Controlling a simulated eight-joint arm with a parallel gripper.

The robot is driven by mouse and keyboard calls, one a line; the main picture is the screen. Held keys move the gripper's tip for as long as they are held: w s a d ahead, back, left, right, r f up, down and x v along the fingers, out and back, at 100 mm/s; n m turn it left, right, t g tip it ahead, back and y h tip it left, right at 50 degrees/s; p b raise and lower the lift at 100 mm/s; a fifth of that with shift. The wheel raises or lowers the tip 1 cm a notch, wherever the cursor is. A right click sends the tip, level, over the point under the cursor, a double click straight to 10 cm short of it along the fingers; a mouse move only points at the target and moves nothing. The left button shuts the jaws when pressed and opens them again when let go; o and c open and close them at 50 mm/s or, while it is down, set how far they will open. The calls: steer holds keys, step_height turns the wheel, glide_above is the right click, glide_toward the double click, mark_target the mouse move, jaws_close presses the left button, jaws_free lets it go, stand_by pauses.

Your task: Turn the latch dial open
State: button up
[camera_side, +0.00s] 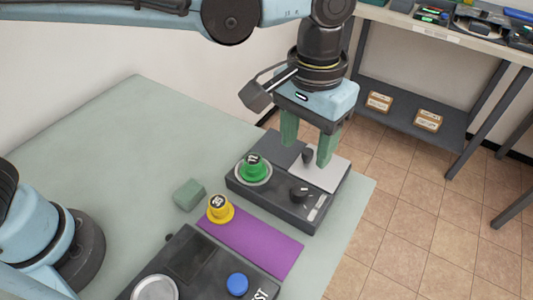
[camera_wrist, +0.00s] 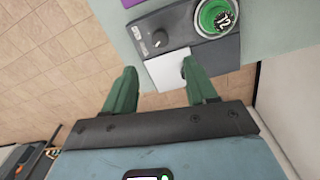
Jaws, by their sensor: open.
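A dark box (camera_side: 268,205) on the table carries a small black dial (camera_side: 298,193) with a light pointer mark; the dial also shows in the wrist view (camera_wrist: 160,38). Which of the two is the latch dial I cannot tell for sure. My gripper (camera_side: 306,154) is open and empty, fingers pointing down over the plate end of the box. In the wrist view my gripper (camera_wrist: 158,68) has the white plate (camera_wrist: 168,68) between its fingers.
A green numbered knob (camera_side: 254,169) sits on the same box. A yellow numbered piece (camera_side: 220,209), a green block (camera_side: 189,194) and a purple strip (camera_side: 255,243) lie nearby. A second dark box with a blue button (camera_side: 237,284) is in front. The table's left part is clear.

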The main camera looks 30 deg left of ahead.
mark_target(301, 189)
step_height(301, 189, down, 11)
stand_by(0.4)
steer(key=c, duration=1.1)
steer(key=shift+o, duration=0.2)
steer(key=shift+m, duration=0.4)
steer(key=m, duration=0.2)
steer(key=shift+m, duration=0.4)
steer(key=m, duration=0.3)
steer(key=shift+m, duration=0.3)
steer(key=m, duration=0.6)
steer(key=shift+d+m, duration=0.1)
steer(key=shift+m, duration=0.3)
